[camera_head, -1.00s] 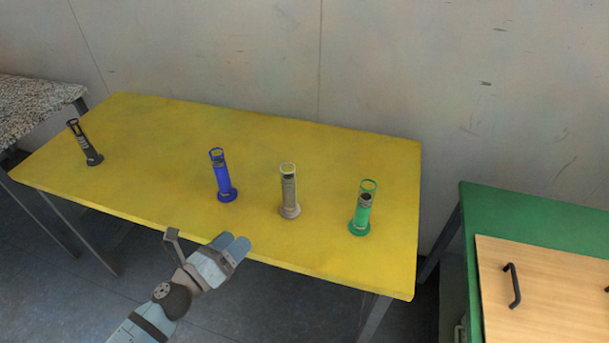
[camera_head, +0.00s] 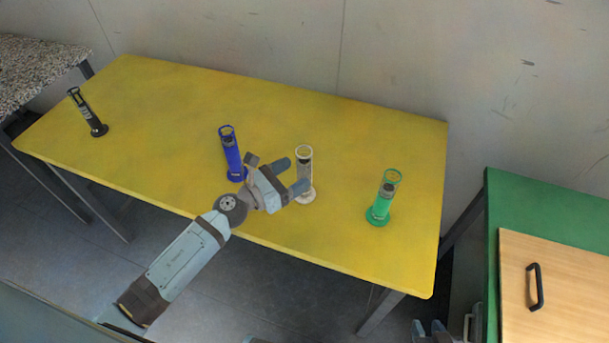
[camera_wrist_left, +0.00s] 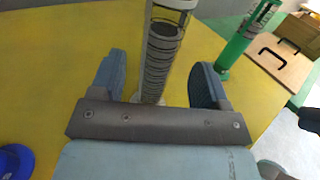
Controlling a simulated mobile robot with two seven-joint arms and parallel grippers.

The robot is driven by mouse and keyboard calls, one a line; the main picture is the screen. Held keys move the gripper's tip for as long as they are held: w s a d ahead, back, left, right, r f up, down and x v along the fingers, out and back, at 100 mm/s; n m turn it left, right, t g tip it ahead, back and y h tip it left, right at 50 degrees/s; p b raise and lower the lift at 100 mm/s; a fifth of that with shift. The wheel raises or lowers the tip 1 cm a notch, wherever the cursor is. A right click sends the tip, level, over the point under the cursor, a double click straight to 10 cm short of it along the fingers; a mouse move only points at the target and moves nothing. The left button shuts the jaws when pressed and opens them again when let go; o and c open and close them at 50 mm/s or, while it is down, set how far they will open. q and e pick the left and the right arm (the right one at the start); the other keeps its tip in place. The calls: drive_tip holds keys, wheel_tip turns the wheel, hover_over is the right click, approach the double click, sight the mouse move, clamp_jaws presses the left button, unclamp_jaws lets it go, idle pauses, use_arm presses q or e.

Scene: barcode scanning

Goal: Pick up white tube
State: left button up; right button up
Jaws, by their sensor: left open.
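The white tube (camera_head: 304,172) stands upright on the yellow table (camera_head: 370,140), between the blue tube and the green tube. My left gripper (camera_head: 293,174) is open at the tube's left side, with its fingers reaching toward it. In the left wrist view the tube (camera_wrist_left: 160,55) shows between the two spread fingers (camera_wrist_left: 157,82), with its lower end hidden behind the gripper body. I cannot tell whether a finger touches it. My right gripper (camera_head: 430,329) shows only its tips at the bottom edge; they look apart and empty.
A blue tube (camera_head: 232,155) stands close behind my left gripper. A green tube (camera_head: 383,198) stands to the right, and a black tube (camera_head: 88,113) at the far left. A green table (camera_head: 540,195) with a wooden box (camera_head: 570,290) is at the right.

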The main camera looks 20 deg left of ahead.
sight(310, 165)
use_arm(q)
drive_tip(key=shift+f+p+x, duration=0.15)
drive_tip(key=shift+p+x, duration=0.05)
drive_tip(key=shift+x, duration=1.2)
drive_tip(key=shift+f+p+x, duration=0.1)
drive_tip(key=shift+p+x, duration=0.1)
drive_tip(key=shift+x, duration=1.15)
drive_tip(key=c, duration=1.2)
